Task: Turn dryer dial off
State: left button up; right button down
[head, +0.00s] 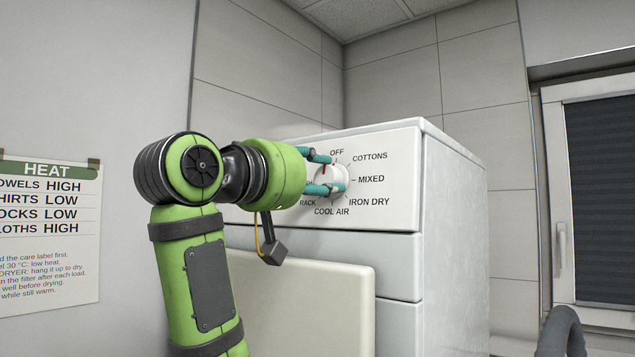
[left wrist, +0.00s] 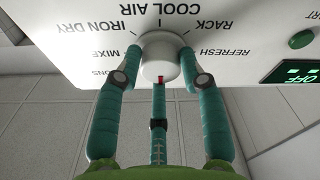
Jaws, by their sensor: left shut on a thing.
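The white dial (head: 331,175) is on the front panel of the white dryer (head: 395,210), with printed settings around it. Its red mark points up, towards the OFF label (head: 337,153). In the left wrist view, which is upside down, the dial (left wrist: 160,58) shows its red mark on the side opposite COOL AIR. My left gripper (head: 330,172) has its teal fingers on either side of the dial, shut on it. In the left wrist view the fingers (left wrist: 161,66) flank the dial, and a third finger reaches below it. My right gripper is not in view.
A pale open door panel (head: 310,310) stands below the control panel. A green display (left wrist: 298,75) reads OFF. A heat chart (head: 48,240) hangs on the left wall. A window with a dark blind (head: 605,190) is at the right.

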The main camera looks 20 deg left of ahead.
pick_arm(q)
jog(key=shift+r, duration=0.1)
dwell(0.3)
jog(key=o, duration=1.1)
jog(key=shift+w, duration=0.1)
jog(key=shift+s+a, duration=0.1)
jog(key=shift+s, duration=0.1)
jog(key=v, duration=1.1)
jog(key=shift+s+a, duration=0.15)
jog(key=shift+s, duration=0.1)
